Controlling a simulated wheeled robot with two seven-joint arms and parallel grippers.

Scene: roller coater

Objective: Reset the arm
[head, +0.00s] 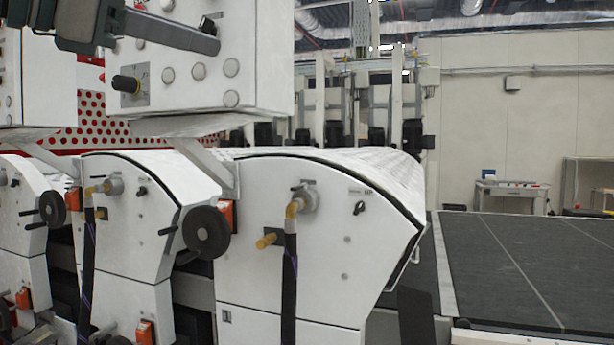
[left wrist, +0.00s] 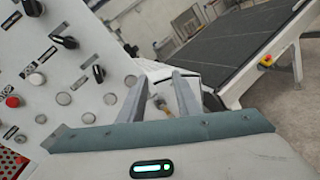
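My left gripper (head: 205,36) reaches in from the upper left of the head view, in front of the white control box (head: 262,60). In the left wrist view the two grey fingers of my left gripper (left wrist: 158,78) stand apart with nothing held between them. The control panel (left wrist: 75,60) with black rotary switches, pale round buttons and a red button (left wrist: 13,101) fills the left of that view. The fingers show close in front of the panel's edge; I cannot tell whether they touch it. My right gripper is in neither view.
White roller coater housings (head: 290,240) with a black handwheel (head: 206,232) and yellow fittings stand below the box. A dark conveyor (head: 520,265) extends at right. A small table (head: 510,188) stands farther back. Open air lies above the conveyor.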

